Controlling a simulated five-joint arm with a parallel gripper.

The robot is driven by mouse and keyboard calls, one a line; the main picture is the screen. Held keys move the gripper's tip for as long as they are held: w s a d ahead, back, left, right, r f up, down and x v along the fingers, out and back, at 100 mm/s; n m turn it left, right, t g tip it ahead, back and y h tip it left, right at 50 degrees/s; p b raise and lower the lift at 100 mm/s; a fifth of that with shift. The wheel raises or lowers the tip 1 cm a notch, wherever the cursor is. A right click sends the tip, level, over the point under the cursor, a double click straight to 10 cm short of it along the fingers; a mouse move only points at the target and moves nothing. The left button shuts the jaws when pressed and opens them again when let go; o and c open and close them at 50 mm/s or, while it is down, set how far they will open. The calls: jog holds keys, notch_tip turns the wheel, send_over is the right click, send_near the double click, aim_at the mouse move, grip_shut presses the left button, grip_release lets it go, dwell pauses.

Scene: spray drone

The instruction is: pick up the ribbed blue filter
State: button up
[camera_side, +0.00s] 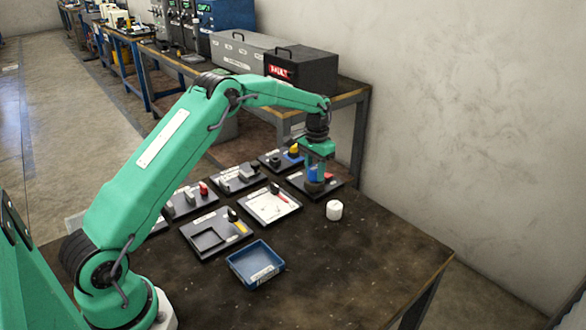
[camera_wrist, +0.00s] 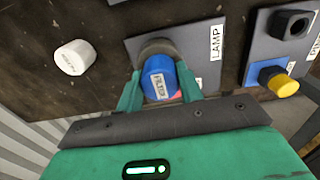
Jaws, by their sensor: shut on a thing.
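The blue filter (camera_wrist: 158,80) is a short blue cylinder with a white label, between the two green fingers of my gripper (camera_wrist: 160,92) in the wrist view. My gripper is shut on it. In the side view the filter (camera_side: 315,173) shows between the fingers of my gripper (camera_side: 317,172), at a dark station plate (camera_side: 332,188) at the back right of the table. A dark round socket (camera_wrist: 157,48) lies right beside the filter in the wrist view. I cannot tell whether the filter still touches it.
A white cylinder (camera_side: 334,210) stands on the table just in front of that plate. Several other plates with small parts lie to the left. A blue tray (camera_side: 255,264) sits nearer the front. The table's right front is clear. A wall stands behind.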

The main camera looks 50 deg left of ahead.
aim_at(315, 167)
jog(key=shift+r, duration=0.1)
jog(key=shift+r, duration=0.45)
notch_tip(315, 167, up, 3)
jog(key=shift+f, duration=0.1)
jog(key=s+d+r, duration=0.4)
jog(key=d+r, duration=0.3)
jog(key=d, duration=0.4)
